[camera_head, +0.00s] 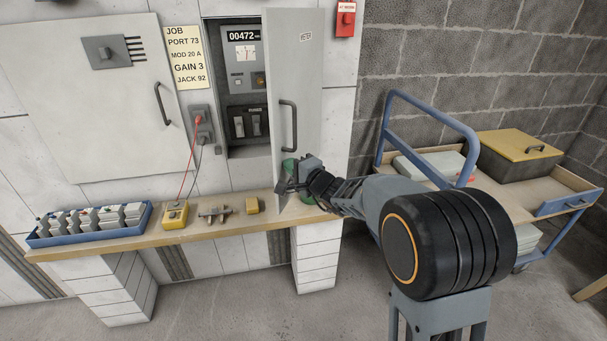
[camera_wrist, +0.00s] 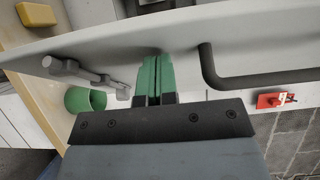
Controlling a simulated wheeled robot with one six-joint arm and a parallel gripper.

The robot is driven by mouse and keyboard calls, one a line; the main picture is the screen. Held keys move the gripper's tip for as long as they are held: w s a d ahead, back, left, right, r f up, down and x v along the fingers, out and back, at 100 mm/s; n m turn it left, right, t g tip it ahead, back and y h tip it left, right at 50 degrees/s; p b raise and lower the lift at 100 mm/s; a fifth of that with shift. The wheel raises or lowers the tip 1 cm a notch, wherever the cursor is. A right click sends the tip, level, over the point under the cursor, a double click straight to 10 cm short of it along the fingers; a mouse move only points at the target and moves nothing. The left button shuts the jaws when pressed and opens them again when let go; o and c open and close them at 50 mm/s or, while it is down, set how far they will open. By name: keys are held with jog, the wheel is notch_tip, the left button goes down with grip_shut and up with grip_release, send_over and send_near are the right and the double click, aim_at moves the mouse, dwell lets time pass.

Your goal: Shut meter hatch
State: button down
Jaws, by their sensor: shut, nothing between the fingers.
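The meter hatch (camera_head: 297,70) is a pale grey panel labelled METER. It stands open, swung out from the wall cabinet, with a dark bar handle (camera_head: 289,124) on the face towards me. Its opening shows the meter (camera_head: 243,55) reading 00472 and a fuse block (camera_head: 247,123). My gripper (camera_head: 288,184) is at the lower part of the hatch, below the handle. In the wrist view its green fingers (camera_wrist: 155,78) are shut and empty, pointing at the hatch panel (camera_wrist: 190,35) beside the handle (camera_wrist: 245,80). I cannot tell whether they touch it.
A green cup (camera_wrist: 85,100) is close to my gripper. A blue trolley (camera_head: 430,125) stands at right.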

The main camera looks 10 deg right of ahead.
jog(key=shift+w+a, duration=0.2)
jog(key=shift+a, duration=0.3)
jog(key=w+a+b, duration=0.4)
jog(key=a, duration=0.2)
dwell(0.3)
jog(key=shift+b, duration=0.35)
